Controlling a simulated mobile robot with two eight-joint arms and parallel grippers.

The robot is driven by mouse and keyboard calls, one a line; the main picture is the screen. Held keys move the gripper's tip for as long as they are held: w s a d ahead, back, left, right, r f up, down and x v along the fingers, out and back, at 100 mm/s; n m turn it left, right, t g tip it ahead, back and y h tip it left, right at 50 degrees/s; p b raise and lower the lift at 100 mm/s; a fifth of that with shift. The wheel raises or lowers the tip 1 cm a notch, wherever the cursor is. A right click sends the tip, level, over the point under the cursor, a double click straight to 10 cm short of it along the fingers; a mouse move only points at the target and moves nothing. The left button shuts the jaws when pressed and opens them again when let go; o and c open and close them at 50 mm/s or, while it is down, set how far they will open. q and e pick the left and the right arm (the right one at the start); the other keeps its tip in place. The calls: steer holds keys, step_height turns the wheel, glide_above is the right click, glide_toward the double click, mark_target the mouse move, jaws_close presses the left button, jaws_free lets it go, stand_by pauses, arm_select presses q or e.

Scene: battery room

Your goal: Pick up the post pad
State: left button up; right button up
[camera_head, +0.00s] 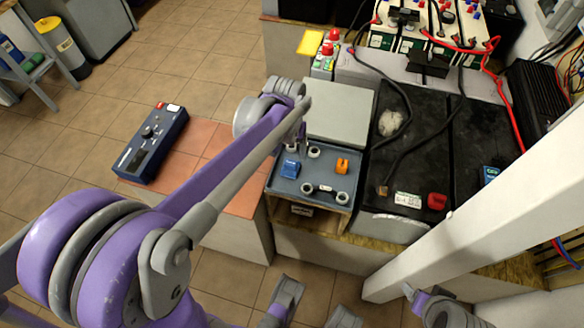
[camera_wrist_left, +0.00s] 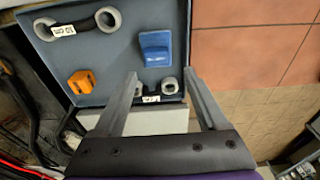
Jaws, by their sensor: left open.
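The grey-blue tray (camera_head: 330,182) stands on the low bench, holding several pale grey ring-shaped pieces, a blue block (camera_head: 290,168) and an orange block (camera_head: 342,166). I cannot tell for sure which piece is the post pad; the rings look most like it. My left gripper (camera_head: 301,132) is over the far edge of the tray, partly hidden by its arm. In the left wrist view the gripper (camera_wrist_left: 161,77) is open and empty. One grey ring (camera_wrist_left: 168,86) shows between its fingers, nearer the right finger. The blue block (camera_wrist_left: 155,48) lies just beyond the fingertips.
A pale grey box (camera_head: 340,108) stands behind the tray. Large black batteries (camera_head: 415,150) with cables are to its right. A blue meter (camera_head: 151,143) sits on the red-tiled top at left. A white beam (camera_head: 480,185) crosses the lower right.

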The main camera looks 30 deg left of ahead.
mark_target(290, 163)
arm_select(q)
steer(key=f, duration=0.1)
steer(key=f+b, duration=0.1)
steer(key=f, duration=0.3)
steer(key=shift+s+d, duration=0.3)
steer(key=shift+w+f+b, duration=0.1)
steer(key=shift+f+b, duration=0.25)
steer(key=shift+f, duration=0.15)
steer(key=c, duration=1.1)
